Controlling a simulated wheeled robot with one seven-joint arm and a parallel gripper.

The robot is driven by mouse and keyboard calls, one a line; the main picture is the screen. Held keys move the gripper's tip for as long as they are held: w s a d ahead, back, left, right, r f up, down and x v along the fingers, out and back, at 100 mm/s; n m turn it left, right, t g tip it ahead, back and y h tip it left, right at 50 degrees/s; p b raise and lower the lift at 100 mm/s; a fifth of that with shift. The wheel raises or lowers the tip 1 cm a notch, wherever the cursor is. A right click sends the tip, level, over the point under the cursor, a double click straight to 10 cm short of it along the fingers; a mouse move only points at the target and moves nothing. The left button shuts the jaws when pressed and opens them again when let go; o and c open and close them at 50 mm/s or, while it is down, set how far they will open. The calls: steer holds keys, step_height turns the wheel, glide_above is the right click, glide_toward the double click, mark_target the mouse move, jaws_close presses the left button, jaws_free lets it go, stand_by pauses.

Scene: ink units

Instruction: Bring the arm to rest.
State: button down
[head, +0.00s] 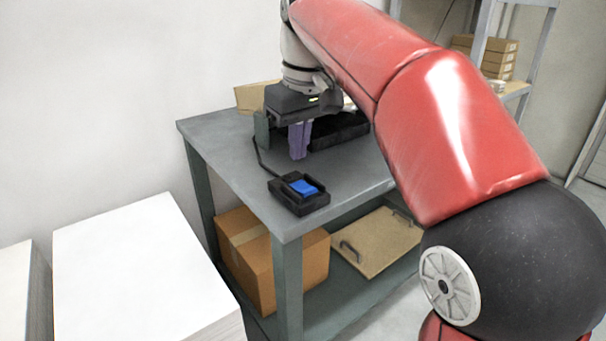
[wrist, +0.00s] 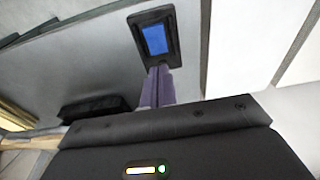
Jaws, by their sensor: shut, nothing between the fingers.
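My gripper (head: 299,140) hangs from my red arm over the grey table (head: 235,160), with its purple fingers pointing down. The fingers are together with nothing between them. In the wrist view the fingers (wrist: 157,84) also show closed side by side. A black device with a blue pad (head: 302,188) lies on the table near its front corner, in front of my gripper and apart from it in the head view. The device also shows in the wrist view (wrist: 155,38), beyond the fingertips. A black tray-like object (head: 340,132) is behind the gripper, partly hidden by my arm.
A cardboard box (head: 245,262) and a tan board with handles (head: 375,240) are on the lower shelf. White stacks (head: 140,270) stand at the left. A shelf with boxes (head: 490,55) is at the back right. The table's left part is clear.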

steer(key=shift+r, duration=0.9)
steer(key=shift+d, duration=0.1)
steer(key=s+d+f+m+t, duration=0.2)
steer(key=s+d+f, duration=0.4)
steer(key=s+f, duration=0.4)
steer(key=s+d+f+m+t, duration=0.2)
steer(key=s+d+f+m, duration=0.2)
steer(key=s+d+f, duration=0.3)
steer(key=s+f, duration=0.3)
steer(key=shift+d+m+h, duration=0.25)
steer(key=shift+m+h, duration=0.15)
